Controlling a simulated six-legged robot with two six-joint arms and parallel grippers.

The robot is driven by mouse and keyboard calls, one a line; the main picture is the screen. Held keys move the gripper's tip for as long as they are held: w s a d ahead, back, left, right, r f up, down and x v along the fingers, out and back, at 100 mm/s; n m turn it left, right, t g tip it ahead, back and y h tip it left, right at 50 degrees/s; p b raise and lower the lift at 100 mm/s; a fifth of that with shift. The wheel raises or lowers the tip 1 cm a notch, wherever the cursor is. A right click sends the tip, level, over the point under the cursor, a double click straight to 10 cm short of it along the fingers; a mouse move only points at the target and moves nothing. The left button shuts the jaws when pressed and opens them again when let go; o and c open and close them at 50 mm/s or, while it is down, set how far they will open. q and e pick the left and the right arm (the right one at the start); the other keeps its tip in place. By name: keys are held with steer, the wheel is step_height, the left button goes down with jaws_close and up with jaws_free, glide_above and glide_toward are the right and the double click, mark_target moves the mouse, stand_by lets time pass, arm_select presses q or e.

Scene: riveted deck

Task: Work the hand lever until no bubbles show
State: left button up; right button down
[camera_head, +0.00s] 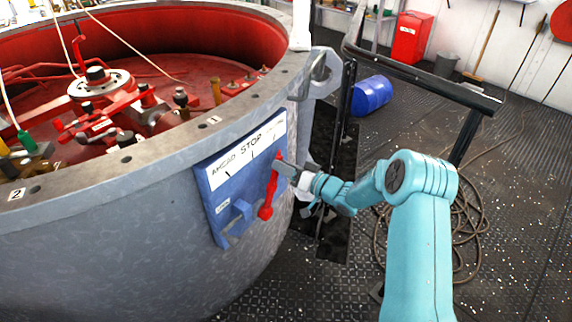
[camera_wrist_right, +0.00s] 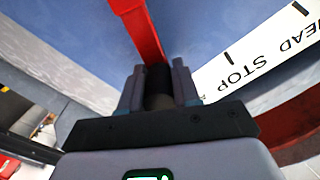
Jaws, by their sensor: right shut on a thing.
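The red hand lever (camera_head: 272,182) is on a blue panel (camera_head: 226,190) on the outside of a big grey round housing. The panel has a white strip (camera_head: 236,155) with black marks, on which "AHEAD" and "STOP" can be read. My right gripper (camera_head: 283,170) is at the lever's upper end. In the right wrist view the red lever (camera_wrist_right: 140,28) runs down to my right gripper (camera_wrist_right: 158,85), whose fingers are shut around its dark round grip (camera_wrist_right: 158,80). I can make out no bubbles or sight glass in either view. My left gripper is not in view.
The grey housing (camera_head: 110,240) is open on top, with red machinery inside. A dark handrail (camera_head: 425,80) stands behind my right arm. A blue drum (camera_head: 371,95), a red cabinet (camera_head: 411,38) and coiled hose (camera_head: 470,220) are on the riveted deck beyond.

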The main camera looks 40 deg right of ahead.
stand_by(0.4)
steer(key=c, duration=0.9)
jaws_free()
steer(key=shift+s+a, duration=0.1)
steer(key=shift+o, duration=0.2)
steer(key=shift+s+d, duration=0.25)
steer(key=shift+s, duration=0.15)
steer(key=p+v, duration=0.2)
steer(key=v, duration=1.3)
steer(key=shift+s+p, duration=0.15)
steer(key=shift+p, duration=0.25)
